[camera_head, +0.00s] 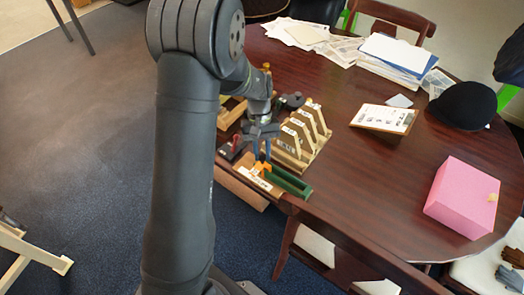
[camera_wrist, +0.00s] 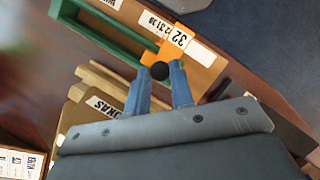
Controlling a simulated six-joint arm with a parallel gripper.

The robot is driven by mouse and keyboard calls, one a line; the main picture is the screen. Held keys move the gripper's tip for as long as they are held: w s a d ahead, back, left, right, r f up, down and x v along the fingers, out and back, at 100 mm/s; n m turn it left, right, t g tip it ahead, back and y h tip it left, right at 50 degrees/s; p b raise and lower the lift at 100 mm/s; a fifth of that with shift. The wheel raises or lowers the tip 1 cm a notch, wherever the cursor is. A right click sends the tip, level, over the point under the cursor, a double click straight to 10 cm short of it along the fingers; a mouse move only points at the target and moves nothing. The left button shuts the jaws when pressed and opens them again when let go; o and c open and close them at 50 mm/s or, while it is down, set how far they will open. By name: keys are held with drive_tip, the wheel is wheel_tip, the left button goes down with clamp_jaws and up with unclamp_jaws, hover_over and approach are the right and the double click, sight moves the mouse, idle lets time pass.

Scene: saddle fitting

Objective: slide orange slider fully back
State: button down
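The orange slider (camera_head: 262,168) sits on the green rail (camera_head: 290,182) at the near left edge of the table. In the wrist view the orange slider (camera_wrist: 172,45) is beside a label reading "32", at the right end of the visible green rail (camera_wrist: 108,32). My gripper (camera_wrist: 160,72) has its two fingers apart at the slider, with a dark round knob filling the gap between the fingertips. Whether the fingers press on the knob is not clear. In the head view my gripper (camera_head: 262,150) is over the slider, small and partly hidden by my arm.
A wooden rack with upright labelled boards (camera_head: 303,130) stands close behind the rail. A clipboard (camera_head: 385,118), a black cap (camera_head: 462,105), a pink box (camera_head: 462,198) and paper stacks (camera_head: 395,58) lie farther right. The middle of the table is clear.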

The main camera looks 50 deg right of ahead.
drive_tip(key=shift+w, duration=3.6)
drive_tip(key=c, duration=1.3)
unclamp_jaws()
drive_tip(key=shift+w, duration=0.1)
drive_tip(key=v, duration=1.7)
drive_tip(key=shift+r, duration=0.25)
drive_tip(key=x, duration=1.7)
drive_tip(key=shift+s+f, duration=0.25)
